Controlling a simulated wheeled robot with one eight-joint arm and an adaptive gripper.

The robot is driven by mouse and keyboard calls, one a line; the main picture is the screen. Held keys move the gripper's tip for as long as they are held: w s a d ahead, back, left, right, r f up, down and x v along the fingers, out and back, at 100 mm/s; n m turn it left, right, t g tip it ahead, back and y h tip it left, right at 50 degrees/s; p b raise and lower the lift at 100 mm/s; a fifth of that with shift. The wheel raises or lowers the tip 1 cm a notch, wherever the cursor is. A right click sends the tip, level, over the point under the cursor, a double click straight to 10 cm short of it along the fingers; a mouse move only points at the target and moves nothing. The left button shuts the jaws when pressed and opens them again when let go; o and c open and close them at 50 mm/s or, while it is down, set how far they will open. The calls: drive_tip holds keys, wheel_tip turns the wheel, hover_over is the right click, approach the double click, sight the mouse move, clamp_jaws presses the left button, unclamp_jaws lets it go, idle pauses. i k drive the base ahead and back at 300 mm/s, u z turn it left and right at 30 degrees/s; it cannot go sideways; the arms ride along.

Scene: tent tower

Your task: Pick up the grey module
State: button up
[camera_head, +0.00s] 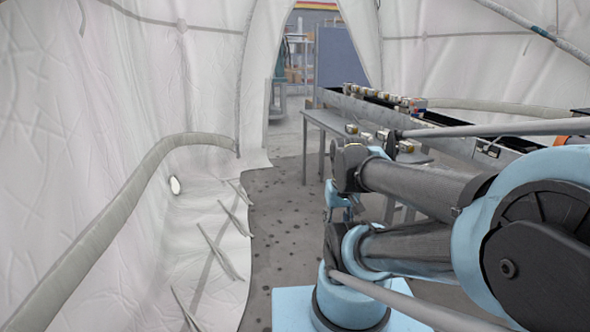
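Several small box-like modules (370,93) stand in a row on the rim of a long grey trough, in the middle distance right of centre. A few more modules (352,129) sit on a grey table in front of the trough. They are small and show light, yellowish and dark parts; I cannot tell which one is the grey module. My blue and dark grey arm fills the lower right and covers part of the table. I cannot make out my gripper's fingers in this view.
The grey table (325,119) stands before the long trough (455,143). White tent walls (110,100) enclose the place, with a padded tube (130,190) along the left. Thin rods (217,253) lie at the left wall's foot. Speckled floor (283,205) is clear between wall and table.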

sight(404, 101)
drive_tip(key=u, duration=0.4)
drive_tip(key=i, duration=2.2)
drive_tip(key=z, duration=0.6)
drive_tip(key=i, duration=0.95)
drive_tip(key=z, duration=0.85)
drive_tip(key=i, duration=0.45)
drive_tip(key=z, duration=0.2)
